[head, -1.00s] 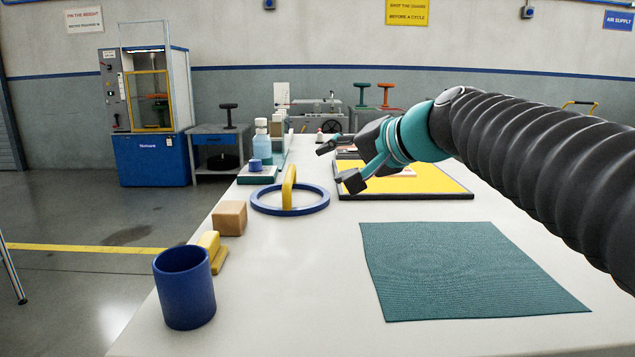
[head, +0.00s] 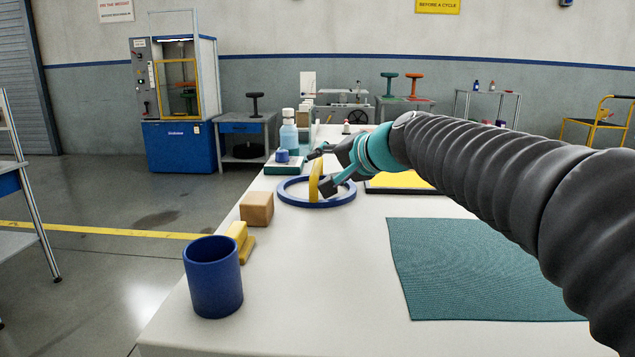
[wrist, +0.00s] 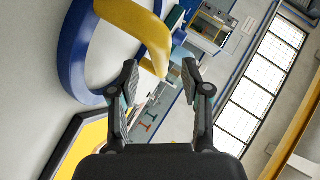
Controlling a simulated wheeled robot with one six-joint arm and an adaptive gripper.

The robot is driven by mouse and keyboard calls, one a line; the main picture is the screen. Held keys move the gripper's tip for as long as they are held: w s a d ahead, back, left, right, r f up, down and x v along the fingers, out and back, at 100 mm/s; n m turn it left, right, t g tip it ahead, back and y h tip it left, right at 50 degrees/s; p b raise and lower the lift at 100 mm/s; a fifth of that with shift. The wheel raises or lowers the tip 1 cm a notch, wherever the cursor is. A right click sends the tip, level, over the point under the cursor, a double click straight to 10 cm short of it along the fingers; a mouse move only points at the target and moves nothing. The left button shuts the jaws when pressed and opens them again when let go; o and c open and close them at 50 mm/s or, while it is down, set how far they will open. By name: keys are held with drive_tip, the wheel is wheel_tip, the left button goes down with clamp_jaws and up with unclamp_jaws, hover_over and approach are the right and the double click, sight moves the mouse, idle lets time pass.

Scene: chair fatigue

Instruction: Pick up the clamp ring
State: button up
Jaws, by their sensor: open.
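The clamp ring is a blue ring (head: 291,199) lying on the white table, with an upright yellow handle (head: 315,181) arching over it. In the wrist view the blue ring (wrist: 72,45) fills the upper left and its yellow handle (wrist: 140,27) reaches to just beyond the fingertips. My gripper (head: 322,169) is open and at the handle in the head view, with fingers on its right side. In the wrist view my gripper (wrist: 160,80) has its two fingers spread with nothing between them at the tips. Part of the ring is hidden behind my gripper.
A blue cup (head: 213,280), a yellow block (head: 240,240) and a wooden block (head: 257,209) stand along the left edge. A bottle (head: 289,135) stands behind the ring. A yellow panel (head: 400,181) lies right of it. A teal mat (head: 470,265) covers the front right.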

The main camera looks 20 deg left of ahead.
sight(320, 168)
drive_tip(key=x, duration=0.3)
drive_tip(key=shift+s+a, duration=0.1)
clamp_jaws()
drive_tip(key=shift+r, duration=0.15)
